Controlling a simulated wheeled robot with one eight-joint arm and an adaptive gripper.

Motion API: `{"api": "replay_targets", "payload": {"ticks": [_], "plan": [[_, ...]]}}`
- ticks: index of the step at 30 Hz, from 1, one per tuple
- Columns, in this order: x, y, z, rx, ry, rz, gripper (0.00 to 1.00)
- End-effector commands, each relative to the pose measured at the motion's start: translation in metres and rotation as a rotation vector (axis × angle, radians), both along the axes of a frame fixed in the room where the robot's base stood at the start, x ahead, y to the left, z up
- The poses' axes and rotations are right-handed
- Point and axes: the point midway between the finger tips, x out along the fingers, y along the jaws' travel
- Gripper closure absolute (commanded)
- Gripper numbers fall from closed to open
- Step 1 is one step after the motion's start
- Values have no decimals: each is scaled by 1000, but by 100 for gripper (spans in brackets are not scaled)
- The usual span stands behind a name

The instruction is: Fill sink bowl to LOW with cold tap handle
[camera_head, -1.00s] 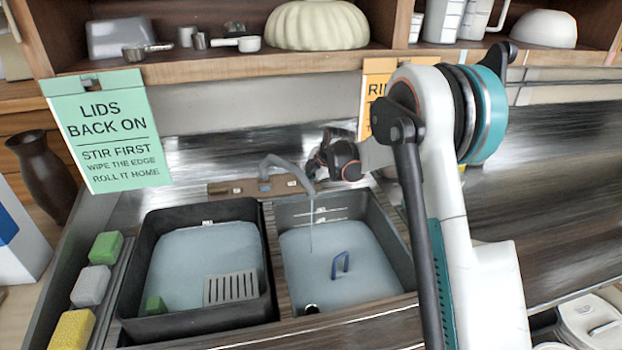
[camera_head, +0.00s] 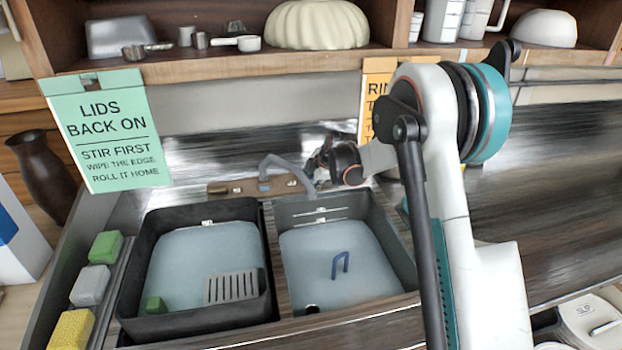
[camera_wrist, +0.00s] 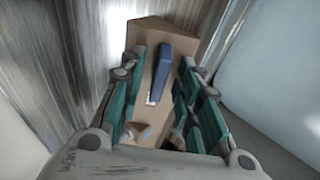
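The right sink bowl (camera_head: 400,240) holds pale water, with light level lines on its back wall above the water; their lettering is too small to read. The grey tap spout (camera_head: 288,165) arches over the back edge from a brown tap block (camera_head: 225,188). No stream falls from it. In the wrist view a blue tap handle (camera_wrist: 170,68) stands on the brown block (camera_wrist: 150,35). My gripper (camera_wrist: 165,95) is open, with its teal fingers on either side of the handle and gaps showing. In the head view my gripper (camera_head: 322,165) is beside the spout, partly hidden by my arm.
A dark left basin (camera_head: 262,235) holds water, a slotted grey rack (camera_head: 231,288) and a green block (camera_head: 155,305). A blue hooked piece (camera_head: 340,264) shows in the right bowl. Sponges (camera_head: 90,286) line the left ledge. A shelf (camera_head: 230,67) overhangs behind.

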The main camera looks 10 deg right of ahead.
Motion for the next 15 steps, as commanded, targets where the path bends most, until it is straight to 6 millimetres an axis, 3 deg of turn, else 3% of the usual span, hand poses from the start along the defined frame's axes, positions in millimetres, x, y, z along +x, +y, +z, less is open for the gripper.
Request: {"api": "replay_targets", "payload": {"ticks": [7, 15], "plan": [[0, 0, 15, -1, 0, 1, 69], [0, 0, 66, 0, -1, 0, 69]]}}
